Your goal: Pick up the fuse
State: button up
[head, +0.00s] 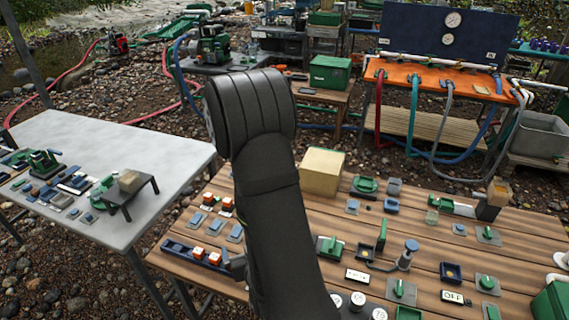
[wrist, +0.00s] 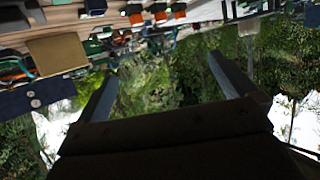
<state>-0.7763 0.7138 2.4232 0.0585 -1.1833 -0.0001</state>
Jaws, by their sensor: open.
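I cannot tell for certain which small part is the fuse; the parts on the wooden table (head: 480,262) are too small. Orange-topped blocks (head: 209,198) stand at that table's left side, with more in a dark blue rail (head: 183,248) near its front-left edge. Orange blocks also show at the top of the wrist view (wrist: 158,13), which appears upside down. My gripper (wrist: 165,82) is open in the wrist view, its fingers wide apart with nothing between them. In the head view my black arm hides part of the table and the gripper is not distinguishable.
A tan box (head: 321,172) stands at the wooden table's back edge. Green switches, a small lever post (head: 408,254) and labelled plates crowd its middle and right. A grey table (head: 110,145) with more parts stands left. An orange bench (head: 430,75) with hoses is behind.

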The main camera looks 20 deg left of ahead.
jog(key=shift+c, duration=0.2)
jog(key=c, duration=1)
